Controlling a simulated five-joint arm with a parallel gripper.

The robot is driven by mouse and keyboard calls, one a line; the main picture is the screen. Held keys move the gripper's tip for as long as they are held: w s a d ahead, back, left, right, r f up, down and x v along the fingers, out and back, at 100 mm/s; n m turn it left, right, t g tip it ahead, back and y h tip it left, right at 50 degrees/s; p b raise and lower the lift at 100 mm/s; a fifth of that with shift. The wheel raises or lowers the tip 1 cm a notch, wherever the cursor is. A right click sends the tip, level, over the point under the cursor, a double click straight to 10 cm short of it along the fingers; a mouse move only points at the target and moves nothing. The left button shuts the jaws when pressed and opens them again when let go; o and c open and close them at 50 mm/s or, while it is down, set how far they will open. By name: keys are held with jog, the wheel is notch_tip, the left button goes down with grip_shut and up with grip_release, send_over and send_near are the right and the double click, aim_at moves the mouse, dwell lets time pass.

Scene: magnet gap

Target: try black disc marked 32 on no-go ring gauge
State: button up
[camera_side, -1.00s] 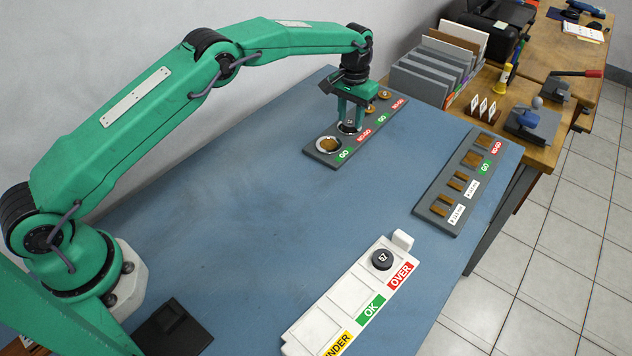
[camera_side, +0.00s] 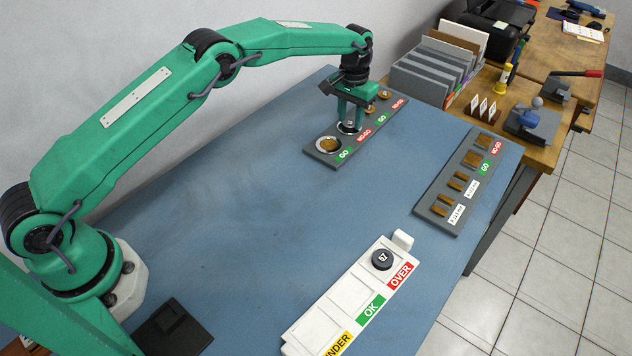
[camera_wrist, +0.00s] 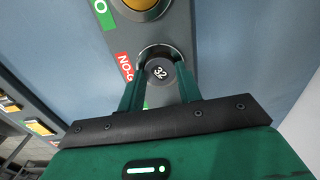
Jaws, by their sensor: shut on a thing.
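The black disc marked 32 (camera_wrist: 159,71) is between my fingertips in the wrist view, face up, with its number readable. My gripper (camera_wrist: 160,76) is shut on it. In the side view my gripper (camera_side: 350,124) points down over the grey ring gauge plate (camera_side: 325,157). The no-go ring gauge (camera_wrist: 147,51) has a silver rim that shows around the disc's far side, beside a red NO-GO label (camera_wrist: 125,66). The disc is at this ring's opening; my fingers hide part of the rim, and I cannot tell whether the disc rests on it or sits inside.
A larger GO ring (camera_side: 328,144) lies on the same plate, with smaller rings beyond my gripper. A white sorting tray (camera_side: 335,300) holds a black disc marked 57 (camera_side: 382,259) near OVER. A grey slot gauge plate (camera_side: 440,208) lies at right. The blue table's middle is clear.

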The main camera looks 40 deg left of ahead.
jog(key=shift+f, duration=0.2)
dwell(0.4)
jog(key=o, duration=1.1)
jog(key=c, duration=0.5)
jog(key=shift+c, duration=0.2)
jog(key=shift+r, duration=0.2)
jog(key=shift+r, duration=2.05)
jog(key=o, duration=0.6)
jog(key=shift+c, duration=0.2)
jog(key=shift+r, duration=0.1)
